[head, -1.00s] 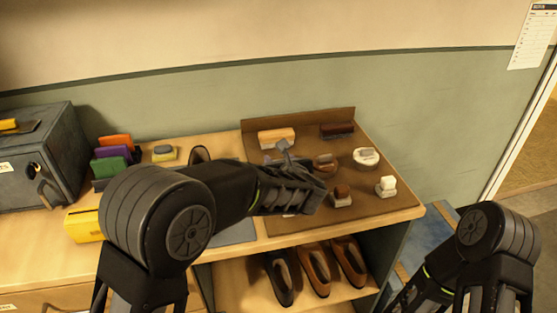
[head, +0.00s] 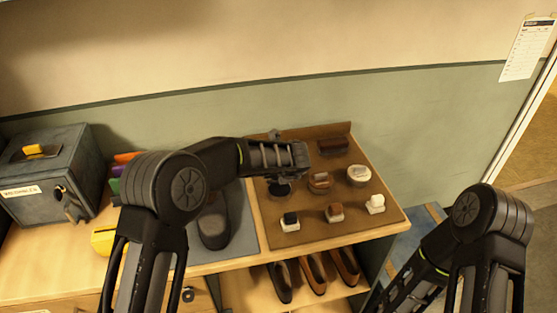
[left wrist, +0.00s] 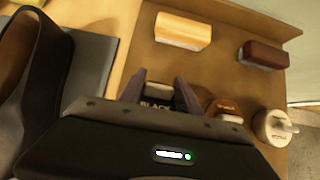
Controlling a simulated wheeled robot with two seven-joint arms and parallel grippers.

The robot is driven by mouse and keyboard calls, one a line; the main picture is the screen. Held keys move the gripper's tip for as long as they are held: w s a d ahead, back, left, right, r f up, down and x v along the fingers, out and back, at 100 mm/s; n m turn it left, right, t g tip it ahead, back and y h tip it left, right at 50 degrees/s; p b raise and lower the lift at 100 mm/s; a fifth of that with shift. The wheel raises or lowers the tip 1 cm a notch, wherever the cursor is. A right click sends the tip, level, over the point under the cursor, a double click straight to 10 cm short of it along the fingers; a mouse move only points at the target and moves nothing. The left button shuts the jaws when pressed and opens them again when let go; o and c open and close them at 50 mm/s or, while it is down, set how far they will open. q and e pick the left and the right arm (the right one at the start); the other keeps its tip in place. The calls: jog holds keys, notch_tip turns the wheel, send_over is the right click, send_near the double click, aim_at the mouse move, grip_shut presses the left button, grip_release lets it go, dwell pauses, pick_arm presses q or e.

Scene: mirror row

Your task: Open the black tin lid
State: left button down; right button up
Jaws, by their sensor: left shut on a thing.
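The black tin (head: 280,187) stands at the left of the brown mat (head: 370,222), partly hidden under my left gripper (head: 284,157). In the left wrist view the label "BLACK" shows on the tin (left wrist: 157,104) between the fingers of my left gripper (left wrist: 160,90). The gripper is shut on the black tin lid; the exact contact is partly hidden by the hand. I cannot tell whether the lid is apart from the tin. My right arm is at lower right in the head view; its gripper is out of view.
A brown tin (head: 320,181) and a pale tin (head: 359,174) stand right of the black one. Several small daubers (head: 335,213) line the front. A dark brush (head: 333,146) and a wooden brush (left wrist: 183,30) lie behind. A shoe (head: 213,222) is left.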

pick_arm(q)
jog(key=shift+w+a+r+g, duration=0.1)
jog(key=shift+w+g, duration=0.25)
jog(key=shift+g, duration=0.45)
jog(key=c, duration=0.8)
grip_release()
jog(key=shift+c, duration=0.2)
jog(key=shift+b+v, duration=0.85)
jog(key=shift+v, duration=3.05)
jog(key=shift+a, duration=0.1)
